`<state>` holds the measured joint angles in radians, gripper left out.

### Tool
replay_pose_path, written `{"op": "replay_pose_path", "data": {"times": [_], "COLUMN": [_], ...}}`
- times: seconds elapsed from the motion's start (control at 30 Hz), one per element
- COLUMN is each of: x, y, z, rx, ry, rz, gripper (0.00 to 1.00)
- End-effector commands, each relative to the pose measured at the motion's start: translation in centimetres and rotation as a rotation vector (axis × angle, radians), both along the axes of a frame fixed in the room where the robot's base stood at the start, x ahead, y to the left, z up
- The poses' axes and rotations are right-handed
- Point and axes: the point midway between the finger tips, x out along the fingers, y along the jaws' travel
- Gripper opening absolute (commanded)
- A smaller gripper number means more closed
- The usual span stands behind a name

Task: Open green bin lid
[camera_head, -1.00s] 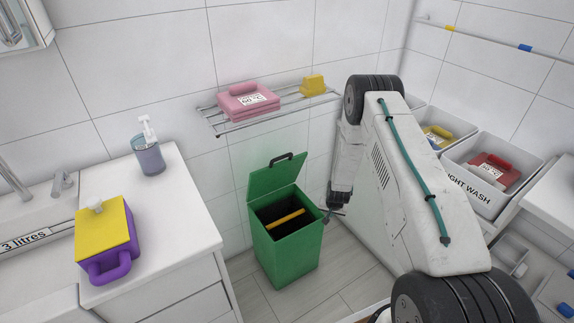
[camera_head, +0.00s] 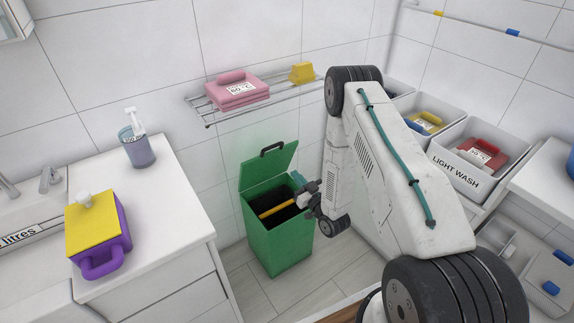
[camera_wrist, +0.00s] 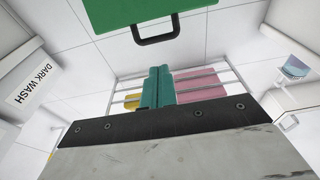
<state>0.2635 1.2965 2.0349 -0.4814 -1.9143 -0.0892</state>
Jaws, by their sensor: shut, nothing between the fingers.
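The green bin (camera_head: 279,238) stands on the floor by the back wall. Its green lid (camera_head: 268,168) is up, tilted back past the opening, with a dark handle (camera_head: 272,148) on its top edge. A yellow bar (camera_head: 277,208) shows inside the dark opening. My gripper (camera_head: 298,180) is at the right side of the bin's opening, beside the raised lid; I cannot tell if it touches. In the wrist view the teal fingers (camera_wrist: 157,86) are shut together with nothing between them, and the lid (camera_wrist: 150,14) with its handle (camera_wrist: 156,39) is at the top.
A wall rack (camera_head: 208,121) holds a pink folded stack (camera_head: 232,90) and a yellow item (camera_head: 302,73). A white counter (camera_head: 165,205) stands left with a soap dispenser (camera_head: 137,147) and a purple-yellow container (camera_head: 97,236). Laundry bins (camera_head: 455,178) stand right. Some floor is free before the bin.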

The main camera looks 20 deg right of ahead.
Motion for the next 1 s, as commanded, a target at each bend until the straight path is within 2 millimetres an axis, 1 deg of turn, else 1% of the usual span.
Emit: {"op": "replay_pose_path", "data": {"times": [0.17, 0.4, 0.5, 0.6, 0.8, 1.0], "x": [3.0, 8.0, 9.8, 11.2, 12.7, 12.9], "y": [0.7, 1.6, 2.0, 2.2, 2.5, 2.5], "z": [0.6, 1.5, 1.7, 2.0, 2.2, 2.2], "rx": [-0.001, -0.002, 0.0, -0.001, 0.0, 0.001], "ry": [-0.002, -0.001, 0.0, 0.0, 0.003, 0.003], "rz": [0.003, 0.001, 0.001, 0.0, 0.0, -0.001], "gripper": [0.0, 0.0, 0.0, 0.0, 0.0, 0.0]}}
